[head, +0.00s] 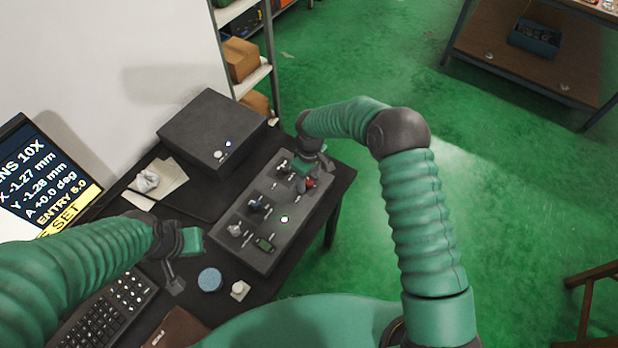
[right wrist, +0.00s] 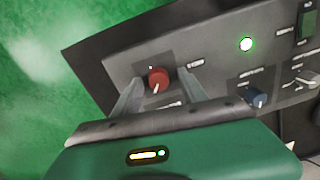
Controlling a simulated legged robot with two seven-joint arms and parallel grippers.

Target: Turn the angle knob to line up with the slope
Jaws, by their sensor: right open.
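The control panel (head: 262,257) is a dark grey box with several knobs and switches on the black table. A red knob (right wrist: 157,78) with a white pointer line sits near the panel's end; its label is too small to read. It also shows in the head view (head: 310,182). My right gripper (right wrist: 160,92) is open, with one finger on each side of the red knob; I cannot tell if they touch it. The screen (head: 42,180) reads "A +0.0 deg". My left gripper (head: 177,272) hangs over the table left of the panel; its jaw opening is unclear.
A blue knob (right wrist: 256,97) and a lit green button (right wrist: 246,44) are on the same panel. A dark box (head: 212,130) stands behind it. A keyboard (head: 103,312), a blue round piece (head: 210,279) and a small white piece (head: 240,290) lie near my left gripper.

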